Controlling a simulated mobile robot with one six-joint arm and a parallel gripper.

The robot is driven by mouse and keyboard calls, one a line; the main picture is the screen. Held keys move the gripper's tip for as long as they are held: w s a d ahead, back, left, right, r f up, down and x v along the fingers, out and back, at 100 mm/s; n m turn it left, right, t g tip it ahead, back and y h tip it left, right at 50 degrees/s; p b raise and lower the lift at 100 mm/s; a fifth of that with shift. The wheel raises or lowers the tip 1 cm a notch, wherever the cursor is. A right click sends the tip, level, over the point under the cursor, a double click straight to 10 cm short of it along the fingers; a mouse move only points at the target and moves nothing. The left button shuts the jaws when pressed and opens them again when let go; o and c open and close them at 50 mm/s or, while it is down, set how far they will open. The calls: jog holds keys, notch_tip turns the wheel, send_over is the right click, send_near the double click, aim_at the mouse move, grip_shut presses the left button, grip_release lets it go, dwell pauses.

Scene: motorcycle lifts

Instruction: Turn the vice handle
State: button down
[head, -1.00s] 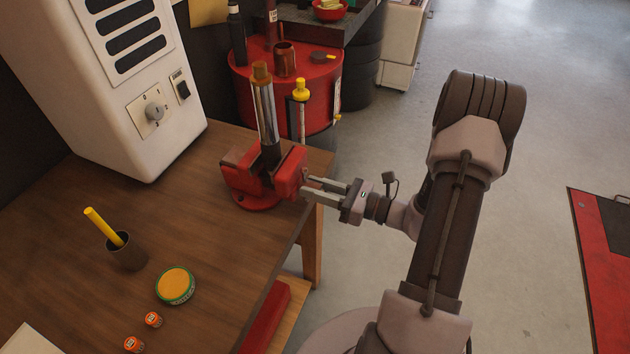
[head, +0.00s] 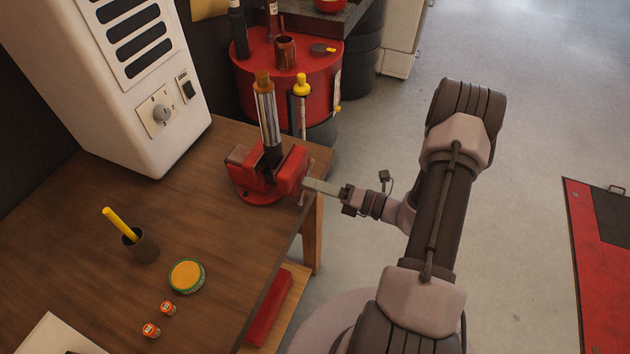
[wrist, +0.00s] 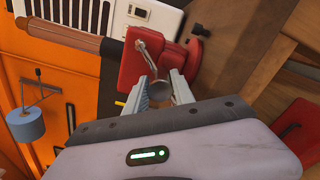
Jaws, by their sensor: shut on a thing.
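The red vice (head: 265,178) sits at the right edge of the wooden workbench, with a chrome tube (head: 267,118) upright in its jaws. Its thin metal handle (head: 303,195) is on the vice's right side, largely hidden by my fingers in the head view. My gripper (head: 311,185) reaches in from the right and is shut on the handle. In the wrist view the handle (wrist: 148,58) runs slantwise across the red vice face (wrist: 134,66), and its round end lies between the two fingers of my gripper (wrist: 166,88).
A white cabinet (head: 130,130) with a knob stands at the bench's back left. A cup with a yellow stick (head: 141,247), a round tin (head: 187,276) and small orange cans (head: 151,330) stand on the bench (head: 75,255). A red drum (head: 317,82) stands behind the vice.

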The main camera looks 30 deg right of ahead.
jog(key=shift+m, duration=0.6)
jog(key=shift+d, duration=0.1)
jog(key=c, duration=1.4)
grip_release()
jog(key=o, duration=0.3)
jog(key=shift+s+d, duration=0.1)
jog(key=shift+d, duration=0.05)
jog(key=shift+o, duration=0.2)
jog(key=p+v, duration=0.1)
jog(key=v, duration=1.6)
jog(key=shift+p, duration=0.3)
